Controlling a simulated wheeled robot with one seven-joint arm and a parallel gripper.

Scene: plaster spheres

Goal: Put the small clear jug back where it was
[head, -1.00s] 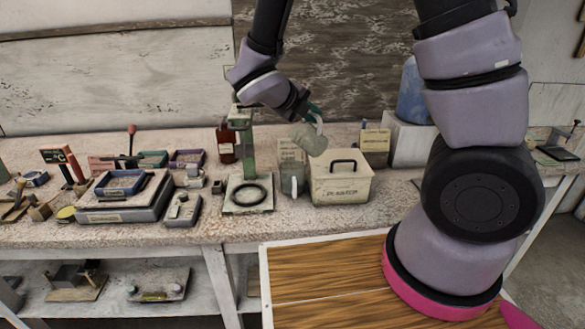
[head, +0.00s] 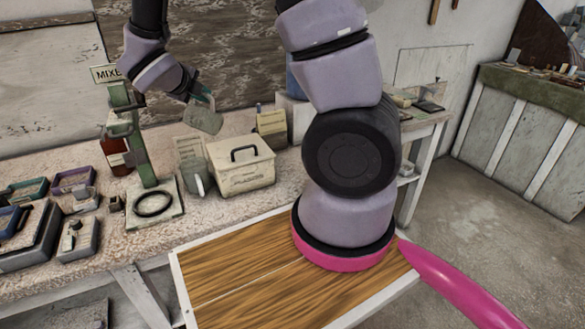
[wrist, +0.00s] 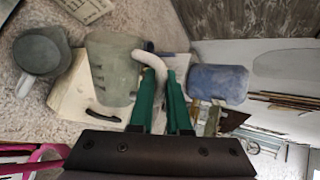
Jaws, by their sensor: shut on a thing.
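The small clear jug (head: 203,119) hangs in the air above the workbench, over the back left of the lidded plaster box. My gripper (head: 208,100) is shut on its handle. In the wrist view the green fingers (wrist: 161,103) close on the pale curved handle, and the translucent jug (wrist: 112,68) shows graduation marks on its side. A second, grey-green jug (head: 193,179) with a pale handle stands on the bench left of the box; it also shows in the wrist view (wrist: 41,52).
The plaster box (head: 247,181) has a black handle on its lid. Left of it stands a green mixer stand (head: 146,158) with a ring on its base. A card (head: 187,149) stands behind the second jug. A red-brown bottle (head: 115,150) and trays are further left.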

